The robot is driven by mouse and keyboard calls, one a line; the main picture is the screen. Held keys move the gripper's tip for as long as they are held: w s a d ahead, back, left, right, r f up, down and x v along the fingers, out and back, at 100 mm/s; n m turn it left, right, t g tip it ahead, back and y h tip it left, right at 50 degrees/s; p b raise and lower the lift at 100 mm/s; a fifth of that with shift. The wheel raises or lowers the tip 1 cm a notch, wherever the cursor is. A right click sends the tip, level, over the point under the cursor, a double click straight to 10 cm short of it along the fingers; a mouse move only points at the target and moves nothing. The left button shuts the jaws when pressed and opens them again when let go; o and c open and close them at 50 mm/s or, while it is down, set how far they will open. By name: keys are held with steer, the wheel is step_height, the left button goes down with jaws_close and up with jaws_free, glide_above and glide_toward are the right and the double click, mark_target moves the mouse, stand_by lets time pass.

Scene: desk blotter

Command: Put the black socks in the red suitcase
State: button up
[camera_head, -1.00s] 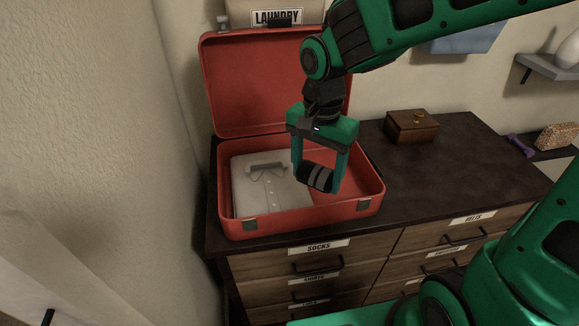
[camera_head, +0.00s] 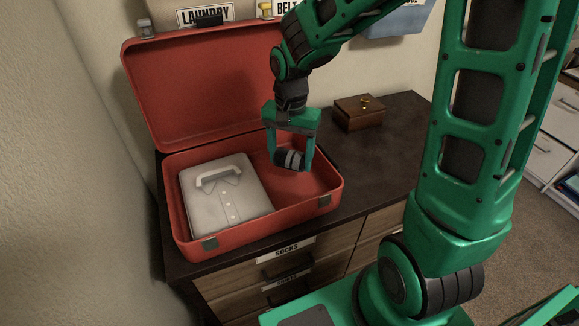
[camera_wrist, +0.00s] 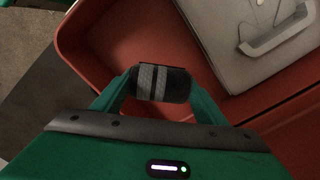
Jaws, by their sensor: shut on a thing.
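The black socks (camera_head: 290,160), a rolled bundle with grey stripes, are held between the two fingers of my gripper (camera_head: 289,163). The socks also show in the wrist view (camera_wrist: 162,83), pinched between the green fingertips. The red suitcase (camera_head: 334,196) lies open on the dresser with its lid leaning back. My gripper holds the socks over the right part of the suitcase. In the wrist view the suitcase rim (camera_wrist: 226,119) passes beside and behind the socks. The gap between the socks and the suitcase floor is hard to judge.
A folded light grey shirt (camera_head: 245,205) lies in the left part of the suitcase; the right part looks bare. A brown wooden box (camera_head: 358,114) stands on the dark dresser top (camera_head: 395,128) to the right. A drawer below has a SOCKS label (camera_head: 287,249).

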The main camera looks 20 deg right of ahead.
mark_target(292, 177)
steer(key=shift+w+d+f, duration=0.2)
steer(key=shift+d+f, duration=0.15)
steer(key=shift+f, duration=1.9)
steer(key=o, duration=1.1)
steer(key=shift+f, duration=0.1)
steer(key=shift+c, duration=0.2)
